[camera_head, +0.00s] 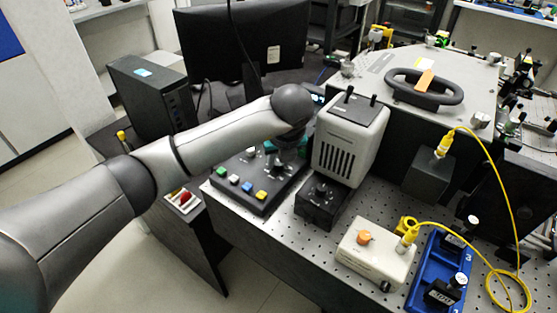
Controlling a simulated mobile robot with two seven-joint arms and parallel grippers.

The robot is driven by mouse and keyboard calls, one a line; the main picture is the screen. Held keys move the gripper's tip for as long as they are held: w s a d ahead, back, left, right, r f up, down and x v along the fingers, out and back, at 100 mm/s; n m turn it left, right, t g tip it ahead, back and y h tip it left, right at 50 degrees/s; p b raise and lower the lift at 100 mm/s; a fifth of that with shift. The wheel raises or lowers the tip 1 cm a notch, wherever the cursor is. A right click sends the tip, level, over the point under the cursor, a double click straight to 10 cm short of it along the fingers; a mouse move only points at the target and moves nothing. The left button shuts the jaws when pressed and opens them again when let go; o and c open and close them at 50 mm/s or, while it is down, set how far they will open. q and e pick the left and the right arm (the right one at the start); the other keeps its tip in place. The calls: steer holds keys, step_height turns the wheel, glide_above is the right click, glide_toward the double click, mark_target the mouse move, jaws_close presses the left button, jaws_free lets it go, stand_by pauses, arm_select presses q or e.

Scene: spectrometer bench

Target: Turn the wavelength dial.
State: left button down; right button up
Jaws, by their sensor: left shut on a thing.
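My left arm comes in from the left, and its gripper (284,166) points down over the rear right part of a black control box (243,204) with coloured buttons. The gripper is shut on a small part there, which I take to be the wavelength dial; the hand and fingers hide most of it, so its turn cannot be read. A grey vented instrument (347,143) stands just right of the gripper. A black block with a dark knob (321,190) sits in front of that instrument, apart from the gripper. My right gripper is not in view.
A white box with an orange knob (364,237) and a blue tray (439,270) stand at the front right of the perforated bench. A yellow cable (508,200) loops at the right. A monitor (243,42) and computer tower (152,92) stand behind my arm.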

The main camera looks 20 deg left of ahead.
arm_select(q)
steer(key=shift+n, duration=0.5)
steer(key=c, duration=0.6)
jaws_free()
steer(key=p+v, duration=0.3)
steer(key=v, duration=1.2)
steer(key=shift+w+d, duration=0.25)
steer(key=shift+d, duration=0.15)
steer(key=shift+s, duration=0.1)
